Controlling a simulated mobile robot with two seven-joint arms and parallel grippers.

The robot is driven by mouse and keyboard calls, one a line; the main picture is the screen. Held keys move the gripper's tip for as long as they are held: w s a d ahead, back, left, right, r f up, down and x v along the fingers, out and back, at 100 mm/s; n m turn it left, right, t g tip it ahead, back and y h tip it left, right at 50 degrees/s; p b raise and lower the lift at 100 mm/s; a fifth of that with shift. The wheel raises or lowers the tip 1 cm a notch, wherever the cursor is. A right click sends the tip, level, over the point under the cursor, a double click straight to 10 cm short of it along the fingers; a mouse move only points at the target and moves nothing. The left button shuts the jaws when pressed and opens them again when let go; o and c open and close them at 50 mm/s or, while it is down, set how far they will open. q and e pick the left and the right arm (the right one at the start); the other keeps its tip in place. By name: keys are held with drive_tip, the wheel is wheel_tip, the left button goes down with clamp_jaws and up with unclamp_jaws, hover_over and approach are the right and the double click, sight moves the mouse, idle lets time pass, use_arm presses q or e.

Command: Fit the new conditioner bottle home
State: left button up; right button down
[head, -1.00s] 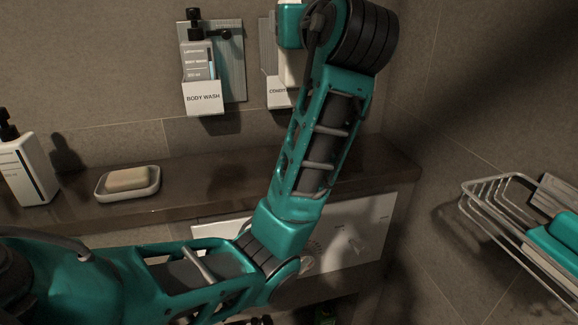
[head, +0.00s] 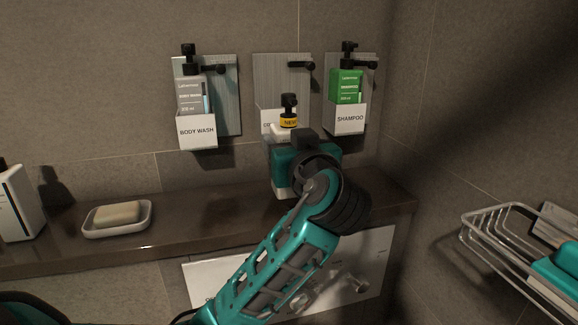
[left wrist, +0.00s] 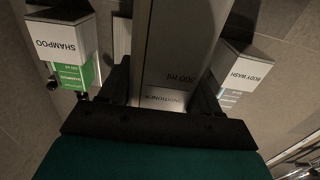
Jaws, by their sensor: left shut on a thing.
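The new conditioner bottle (head: 281,131) is white with a black pump and a yellow "NEW" tag. It is upright in my left gripper (head: 290,148), which is shut on it; the hand hides its middle, and its base shows below. In the left wrist view the bottle (left wrist: 180,60) fills the space between the fingers (left wrist: 160,92), label upside down. The middle wall holder (head: 268,98), with a grey backplate and black latch, stands behind the bottle. Its labelled cup is partly covered by the bottle, and I see no other bottle in it. My right gripper is out of view.
The body wash holder (head: 197,130) is on the left and the shampoo holder (head: 350,120) on the right, each with a bottle. Below runs a dark shelf (head: 220,220) with a soap dish (head: 146,222) and a white pump bottle (head: 18,205). A wire basket (head: 490,225) juts from the right wall.

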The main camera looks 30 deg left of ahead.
use_arm(q)
drive_tip(key=shift+f, duration=1.95)
drive_tip(key=shift+f+b, duration=0.2)
drive_tip(key=shift+b, duration=0.15)
drive_tip(key=o, duration=1.5)
drive_tip(key=shift+c, duration=0.2)
